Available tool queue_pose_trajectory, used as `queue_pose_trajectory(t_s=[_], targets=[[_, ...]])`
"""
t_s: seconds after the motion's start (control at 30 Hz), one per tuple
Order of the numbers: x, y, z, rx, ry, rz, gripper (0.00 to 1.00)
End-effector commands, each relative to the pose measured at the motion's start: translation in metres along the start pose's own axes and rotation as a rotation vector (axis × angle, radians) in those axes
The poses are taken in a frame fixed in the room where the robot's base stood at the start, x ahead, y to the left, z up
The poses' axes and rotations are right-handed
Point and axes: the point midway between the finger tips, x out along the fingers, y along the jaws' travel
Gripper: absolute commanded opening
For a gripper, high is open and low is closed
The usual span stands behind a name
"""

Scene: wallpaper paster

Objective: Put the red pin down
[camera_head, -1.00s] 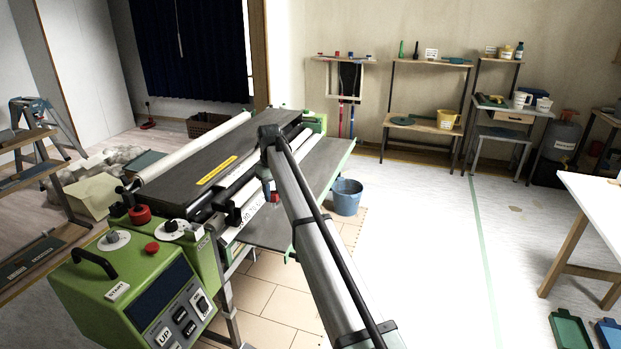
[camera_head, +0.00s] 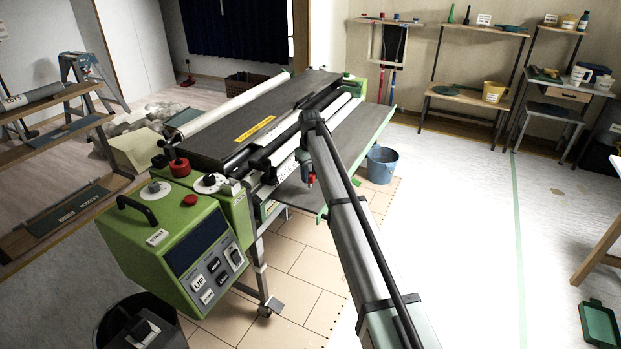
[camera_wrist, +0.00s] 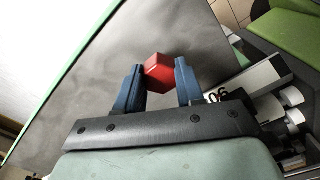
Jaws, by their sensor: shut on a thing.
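The red pin (camera_wrist: 158,72) is held between the two blue fingertips of my gripper (camera_wrist: 160,78) in the wrist view. It shows as a red faceted block, and the rest of its shape is hidden. In the camera_head view the red pin (camera_head: 311,179) is a small red spot below the end of my arm. My gripper (camera_head: 308,172) hangs there over the grey side table (camera_head: 352,146) of the green pasting machine. The wrist view shows the grey surface (camera_wrist: 110,60) behind the pin; I cannot tell whether the pin touches it.
The green control box (camera_head: 180,250) stands at the near left of the machine. White rollers (camera_head: 235,103) run along the machine. A blue bucket (camera_head: 382,165) stands on the floor beyond the side table. A shelf with a yellow jug (camera_head: 494,92) is at the back.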

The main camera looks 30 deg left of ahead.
Motion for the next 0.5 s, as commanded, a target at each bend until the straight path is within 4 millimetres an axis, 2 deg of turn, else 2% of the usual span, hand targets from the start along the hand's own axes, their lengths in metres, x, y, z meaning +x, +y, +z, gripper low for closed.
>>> queue_pose_trajectory(t_s=[0.13, 0.5], targets=[[0.017, 0.000, 0.001, 0.000, -0.001, -0.001, 0.01], [0.020, 0.000, 0.000, 0.000, -0.001, 0.000, 0.01]])
